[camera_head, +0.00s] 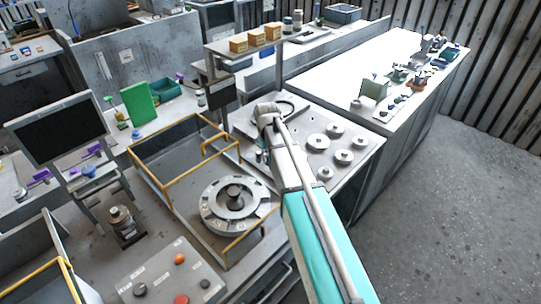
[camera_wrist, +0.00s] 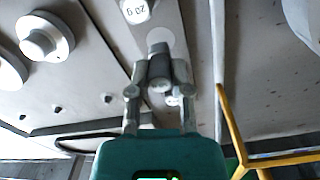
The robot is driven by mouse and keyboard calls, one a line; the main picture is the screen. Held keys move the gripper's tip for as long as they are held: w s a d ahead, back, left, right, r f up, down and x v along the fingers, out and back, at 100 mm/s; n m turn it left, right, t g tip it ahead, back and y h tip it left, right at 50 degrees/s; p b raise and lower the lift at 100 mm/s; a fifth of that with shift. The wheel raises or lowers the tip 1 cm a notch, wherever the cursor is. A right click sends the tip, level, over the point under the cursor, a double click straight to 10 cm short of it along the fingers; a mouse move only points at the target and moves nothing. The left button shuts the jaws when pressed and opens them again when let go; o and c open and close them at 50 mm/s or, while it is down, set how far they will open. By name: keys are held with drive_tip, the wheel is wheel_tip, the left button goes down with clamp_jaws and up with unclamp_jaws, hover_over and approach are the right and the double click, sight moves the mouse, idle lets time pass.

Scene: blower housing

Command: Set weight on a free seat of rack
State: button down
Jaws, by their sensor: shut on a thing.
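My gripper (camera_wrist: 157,88) points away from the wrist camera, its two fingers closed on a small grey cylindrical weight (camera_wrist: 158,50). The weight is partly hidden by the fingertips. A pale round mark (camera_wrist: 176,42) shows on the grey surface just beyond it; I cannot tell whether the weight touches that surface. A white weight marked 20 g (camera_wrist: 137,10) stands at the top edge of the wrist view. In the head view the grey rack plate (camera_head: 352,187) carries several round pale discs (camera_head: 318,142). My arm hides most of the gripper there.
A yellow rail (camera_wrist: 232,125) lies right of my gripper; a yellow frame (camera_head: 165,131) surrounds a round dial (camera_head: 233,198) left of my arm. Knobbed discs (camera_wrist: 40,36) are at left in the wrist view. A white table (camera_head: 345,62) with small parts stands behind.

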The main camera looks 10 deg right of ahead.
drive_tip(key=shift+f+b, duration=1)
idle(1.0)
drive_tip(key=shift+c, duration=2.4)
unclamp_jaws()
drive_tip(key=shift+r, duration=0.15)
drive_tip(key=shift+s+r+p, duration=0.1)
drive_tip(key=shift+r+p, duration=1.05)
drive_tip(key=shift+p, duration=0.1)
drive_tip(key=shift+r+p, duration=2.5)
